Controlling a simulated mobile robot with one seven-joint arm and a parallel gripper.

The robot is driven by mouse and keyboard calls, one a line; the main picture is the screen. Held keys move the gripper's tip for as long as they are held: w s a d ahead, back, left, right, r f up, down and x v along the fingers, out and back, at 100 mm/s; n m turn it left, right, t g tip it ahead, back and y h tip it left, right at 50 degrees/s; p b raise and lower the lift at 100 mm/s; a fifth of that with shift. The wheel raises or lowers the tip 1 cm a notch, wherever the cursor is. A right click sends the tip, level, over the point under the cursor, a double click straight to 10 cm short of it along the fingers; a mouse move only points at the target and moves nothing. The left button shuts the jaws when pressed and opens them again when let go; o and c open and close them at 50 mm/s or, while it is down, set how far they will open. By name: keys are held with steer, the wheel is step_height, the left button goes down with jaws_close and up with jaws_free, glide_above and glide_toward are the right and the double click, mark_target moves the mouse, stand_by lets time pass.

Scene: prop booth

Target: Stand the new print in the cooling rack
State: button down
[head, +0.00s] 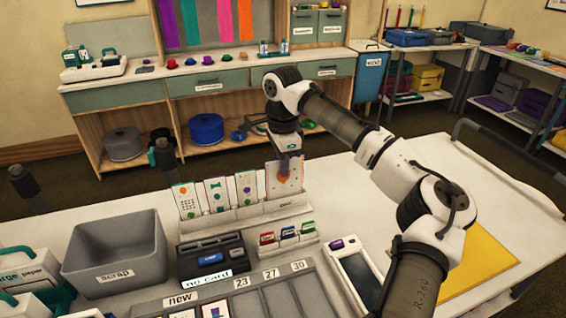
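The white cooling rack (232,214) stands on the table with several small prints upright in its left and middle parts, among them a green-patterned print (246,188). The new print (270,184), pale with dots and an orange-brown shape, is upright at the rack's right end. It looks wider and a little higher than the others. My gripper (285,163) points down at its top edge and appears shut on it. The print's lower edge is hidden behind the rack's front, so I cannot tell whether it rests on the bottom.
A grey scrap bin (117,268) stands left of the rack. A black card device (212,258), a small holder of coloured cards (288,239) and a numbered tray (255,297) are in front. A yellow mat (480,262) lies on the right.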

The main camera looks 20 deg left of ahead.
steer(key=shift+f, duration=0.6)
steer(key=c, duration=1.6)
jaws_free()
steer(key=shift+o, duration=0.2)
steer(key=shift+r, duration=0.1)
step_height(320, 180, up, 14)
steer(key=b, duration=0.1)
steer(key=shift+f, duration=0.2)
